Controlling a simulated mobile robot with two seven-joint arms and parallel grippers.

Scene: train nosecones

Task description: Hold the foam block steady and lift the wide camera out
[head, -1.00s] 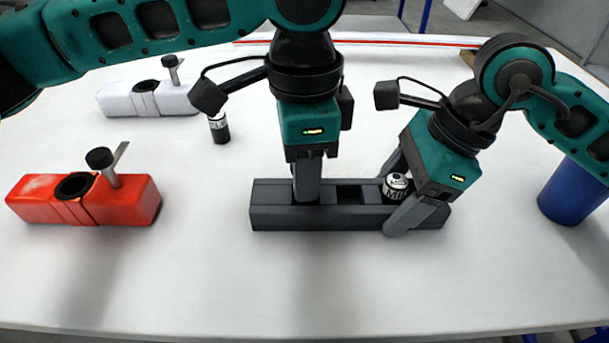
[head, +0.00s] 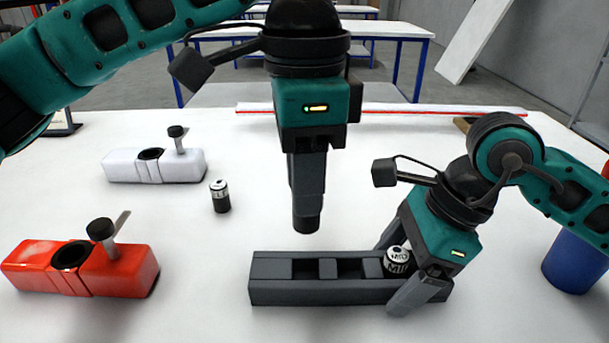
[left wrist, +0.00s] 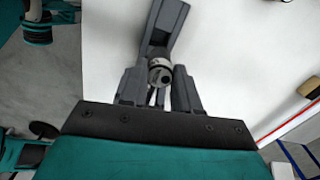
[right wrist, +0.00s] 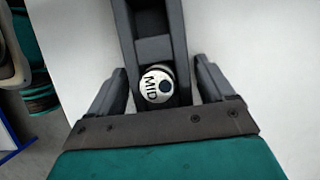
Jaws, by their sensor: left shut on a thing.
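The dark grey foam block (head: 320,290) lies on the white table, with two empty slots and a camera marked MID (head: 397,261) in its right slot. My left gripper (head: 305,200) is shut on a dark cylindrical camera (head: 306,225), held clear above the block; its label is not readable. In the left wrist view this camera (left wrist: 160,72) sits between the fingers, with the block (left wrist: 168,22) beyond. My right gripper (head: 398,270) straddles the block's right end, one finger on each side. In the right wrist view small gaps show between its fingers and the block (right wrist: 152,48).
A red nosecone (head: 120,270) and a white nosecone (head: 185,165) stand at the left, each with a clamp screw. Another small camera (head: 220,197) stands upright between the white nosecone and the block. A blue bin (head: 575,260) is at the right. The front table area is clear.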

